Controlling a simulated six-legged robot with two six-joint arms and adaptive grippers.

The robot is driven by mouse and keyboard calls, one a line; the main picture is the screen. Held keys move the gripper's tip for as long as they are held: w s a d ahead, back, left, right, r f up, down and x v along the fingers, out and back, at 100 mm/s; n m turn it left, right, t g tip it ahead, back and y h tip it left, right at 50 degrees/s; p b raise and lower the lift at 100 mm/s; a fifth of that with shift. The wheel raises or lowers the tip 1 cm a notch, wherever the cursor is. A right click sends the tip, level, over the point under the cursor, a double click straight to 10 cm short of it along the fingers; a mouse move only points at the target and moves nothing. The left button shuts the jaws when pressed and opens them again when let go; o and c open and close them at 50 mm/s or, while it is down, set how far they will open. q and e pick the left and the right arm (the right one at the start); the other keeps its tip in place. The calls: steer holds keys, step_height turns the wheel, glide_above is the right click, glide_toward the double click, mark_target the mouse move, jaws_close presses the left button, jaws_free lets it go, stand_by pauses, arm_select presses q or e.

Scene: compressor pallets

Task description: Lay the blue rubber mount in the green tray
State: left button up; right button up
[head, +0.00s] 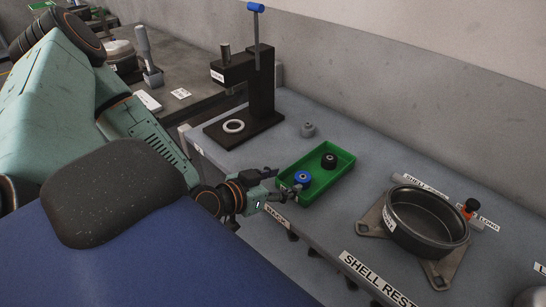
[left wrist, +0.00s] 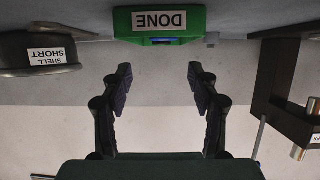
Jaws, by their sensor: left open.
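The blue rubber mount (head: 302,178) lies in the near-left end of the green tray (head: 347,165). A dark mount (head: 329,161) sits farther back in the same tray. My left gripper (head: 287,191) is at the tray's near-left edge, its fingertips close to the blue mount; the head view does not show clearly whether they touch it. In the left wrist view the left gripper (left wrist: 158,76) has its fingers wide apart with nothing between them. That view shows the tray's DONE label (left wrist: 160,21) upside down and a thin blue strip (left wrist: 160,41). My right gripper is not visible.
A black press (head: 262,95) with a blue-tipped lever stands behind the tray, a white ring (head: 233,126) on its base. A small grey part (head: 308,129) stands near the tray. A dark round shell (head: 428,222) sits in a bracket at right. Bench between is clear.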

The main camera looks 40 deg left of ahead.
arm_select(q)
steer(key=shift+p+v, duration=0.8)
steer(key=shift+v, duration=0.3)
steer(key=s+d+f+g, duration=0.1)
steer(key=s+d+f+g+h, duration=0.1)
steer(key=d+f, duration=0.1)
steer(key=s+d+f+g, duration=0.1)
steer(key=f+g, duration=0.1)
steer(key=shift+s+d+f+h, duration=0.1)
steer(key=shift+s+d+h, duration=0.2)
steer(key=shift+s+d, duration=0.05)
steer(key=s+d+f+g+y, duration=0.1)
steer(key=s+f+g, duration=0.3)
steer(key=s, duration=0.4)
steer(key=s+d+f+n+g+y, duration=0.1)
steer(key=s+d+f+g+y, duration=0.1)
steer(key=s, duration=0.7)
step_height(320, 180, down, 3)
steer(key=d+g, duration=0.1)
steer(key=g, duration=0.2)
steer(key=shift+s+d+n+g, duration=0.15)
steer(key=shift+s+n+g, duration=0.15)
steer(key=shift+r, duration=0.15)
step_height(320, 180, down, 11)
steer(key=b, duration=1)
steer(key=shift+b, duration=0.4)
